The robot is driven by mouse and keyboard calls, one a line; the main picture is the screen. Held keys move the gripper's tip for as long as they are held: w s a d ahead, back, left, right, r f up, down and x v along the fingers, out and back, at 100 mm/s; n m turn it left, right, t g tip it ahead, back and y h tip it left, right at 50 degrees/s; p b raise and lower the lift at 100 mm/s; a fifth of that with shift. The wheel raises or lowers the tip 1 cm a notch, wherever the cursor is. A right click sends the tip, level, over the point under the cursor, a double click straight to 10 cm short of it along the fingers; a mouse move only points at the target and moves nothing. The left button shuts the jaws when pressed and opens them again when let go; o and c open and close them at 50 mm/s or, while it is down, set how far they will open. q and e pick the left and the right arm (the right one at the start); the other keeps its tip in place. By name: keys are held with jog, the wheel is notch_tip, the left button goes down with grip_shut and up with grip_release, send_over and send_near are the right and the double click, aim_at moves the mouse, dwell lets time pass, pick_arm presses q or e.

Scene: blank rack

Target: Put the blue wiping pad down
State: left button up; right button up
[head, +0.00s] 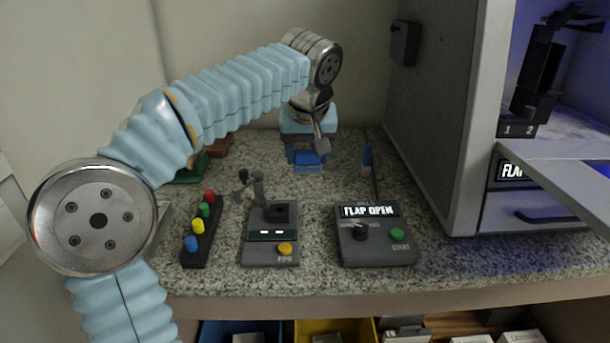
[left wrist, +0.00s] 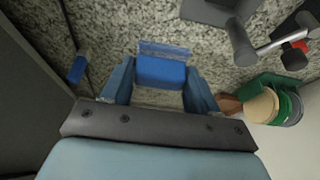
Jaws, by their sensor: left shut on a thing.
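The blue wiping pad (head: 308,169) is a small blue block at the back middle of the speckled counter (head: 330,188). My left gripper (head: 306,157) points down over it and is shut on it. In the left wrist view the pad (left wrist: 161,72) sits between the two blue fingers, with a paler blue strip along its far edge. The pad is low, close to the counter; I cannot tell whether it touches. The gripper and wrist hide part of the pad in the head view. My right gripper is not in view.
A control box (head: 374,246) reading "FLAP OPEN", a small device (head: 270,249) with a yellow button and a strip of coloured buttons (head: 201,232) stand in front. A blue-handled rod (head: 367,155) is to the right. A grey cabinet (head: 440,110) with an open flap stands further right.

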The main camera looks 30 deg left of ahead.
pick_arm(q)
jog(key=x, duration=0.4)
jog(key=a+x, duration=0.1)
jog(key=shift+w+a+f, duration=0.1)
jog(key=shift+w+a, duration=0.05)
jog(key=shift+w, duration=0.35)
jog(key=shift+s+x, duration=0.2)
jog(key=shift+x, duration=0.75)
jog(key=shift+s+x, duration=0.2)
jog(key=shift+x, duration=0.7)
jog(key=shift+f, duration=0.25)
jog(key=o, duration=0.9)
jog(key=shift+o, duration=0.2)
jog(key=v, duration=1.2)
jog(key=shift+w+r, duration=0.1)
